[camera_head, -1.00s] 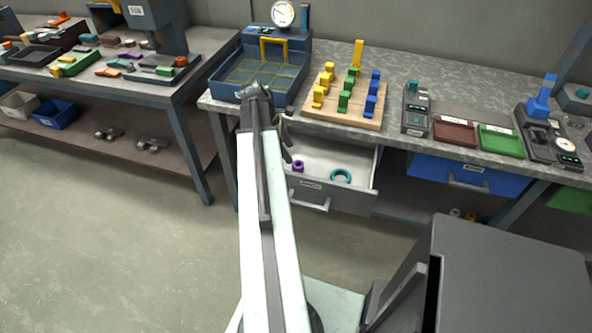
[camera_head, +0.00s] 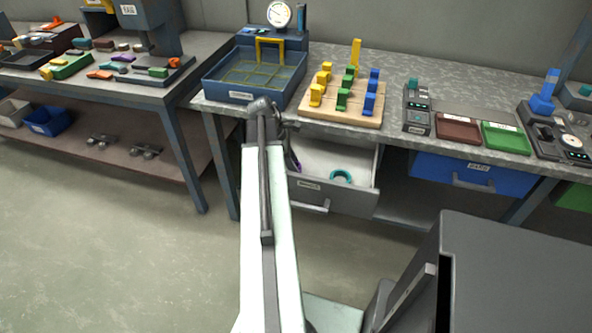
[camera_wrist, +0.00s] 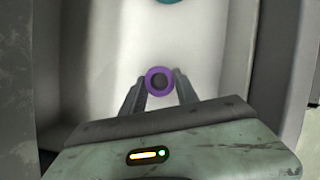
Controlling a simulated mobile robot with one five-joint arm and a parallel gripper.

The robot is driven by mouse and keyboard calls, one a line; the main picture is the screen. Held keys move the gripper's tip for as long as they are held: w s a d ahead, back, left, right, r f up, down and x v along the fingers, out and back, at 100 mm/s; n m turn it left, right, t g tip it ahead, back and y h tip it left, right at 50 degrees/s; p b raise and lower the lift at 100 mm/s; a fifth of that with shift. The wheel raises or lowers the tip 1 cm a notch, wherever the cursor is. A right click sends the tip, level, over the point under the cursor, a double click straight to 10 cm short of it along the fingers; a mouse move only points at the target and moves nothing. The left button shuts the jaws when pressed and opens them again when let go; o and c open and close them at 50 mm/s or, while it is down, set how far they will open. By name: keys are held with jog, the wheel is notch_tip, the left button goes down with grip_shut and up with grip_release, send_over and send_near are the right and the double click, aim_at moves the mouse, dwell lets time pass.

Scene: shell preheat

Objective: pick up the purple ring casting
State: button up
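The purple ring casting (camera_wrist: 150,80) lies in the open grey drawer and shows in the wrist view between the ends of my two gripper fingers. In the head view only a sliver of the purple ring (camera_head: 295,161) shows beside my arm. My gripper (camera_wrist: 155,84) is open, with one finger on each side of the ring. I cannot tell whether the fingers touch it or how high they are above the drawer floor. In the head view my arm hides most of the gripper.
A teal ring (camera_head: 341,176) lies in the same drawer (camera_head: 318,192), to the right; it also shows at the wrist view's top edge. The drawer walls stand close on both sides. The workbench (camera_head: 400,75) above holds a blue tray (camera_head: 240,98) and a wooden peg board (camera_head: 360,119).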

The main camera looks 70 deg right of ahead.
grip_shut()
notch_tip(320, 180, up, 10)
jog(key=p, duration=1)
